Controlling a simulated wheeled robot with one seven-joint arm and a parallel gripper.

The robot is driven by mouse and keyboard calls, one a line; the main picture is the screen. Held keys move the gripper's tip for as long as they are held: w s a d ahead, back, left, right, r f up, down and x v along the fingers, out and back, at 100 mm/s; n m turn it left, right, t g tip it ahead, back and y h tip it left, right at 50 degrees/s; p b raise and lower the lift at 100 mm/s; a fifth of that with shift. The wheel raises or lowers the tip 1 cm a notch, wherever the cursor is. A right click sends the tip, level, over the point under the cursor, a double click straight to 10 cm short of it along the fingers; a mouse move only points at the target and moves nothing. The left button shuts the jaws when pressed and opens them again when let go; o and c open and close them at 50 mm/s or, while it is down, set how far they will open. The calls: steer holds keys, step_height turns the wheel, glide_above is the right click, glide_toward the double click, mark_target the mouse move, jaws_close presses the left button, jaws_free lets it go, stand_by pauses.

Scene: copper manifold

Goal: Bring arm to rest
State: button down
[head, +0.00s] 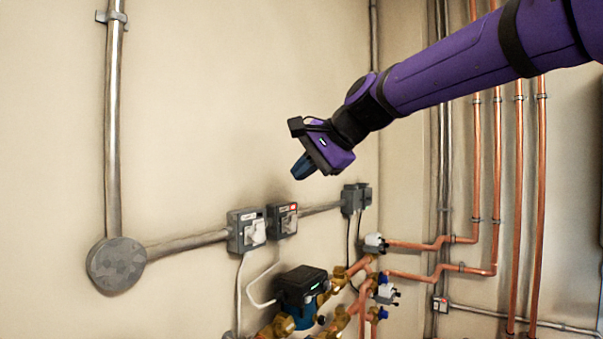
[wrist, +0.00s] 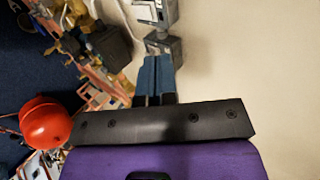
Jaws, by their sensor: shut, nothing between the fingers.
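My gripper (head: 302,168) is in the middle of the head view, at the end of my purple arm, which reaches in from the upper right. Its blue fingers point down and to the left, in front of the beige wall and above the switch boxes. In the wrist view the two blue fingers (wrist: 156,72) lie side by side, shut, with nothing between them. The gripper looks apart from everything around it.
Grey switch boxes (head: 246,230) and a round junction box (head: 116,265) are on the wall. A pump (head: 300,287) and copper pipes (head: 477,150) stand below and right. A red vessel (wrist: 46,122) shows in the wrist view. The upper-left wall is mostly clear.

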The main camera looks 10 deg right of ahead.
steer(key=s+d+f+n+h, duration=0.2)
steer(key=s+d+f, duration=0.4)
steer(key=s, duration=0.3)
steer(key=s+d+f+n+g+h, duration=0.1)
steer(key=s+d+f+n, duration=0.3)
steer(key=s, duration=0.5)
steer(key=s+d+f+n+g+h, duration=0.1)
steer(key=s+d+f+n+h, duration=0.2)
steer(key=s+d+f, duration=0.5)
steer(key=shift+s+d+f+h, duration=0.2)
steer(key=shift+s+f+h, duration=0.4)
steer(key=shift+s+f, duration=0.3)
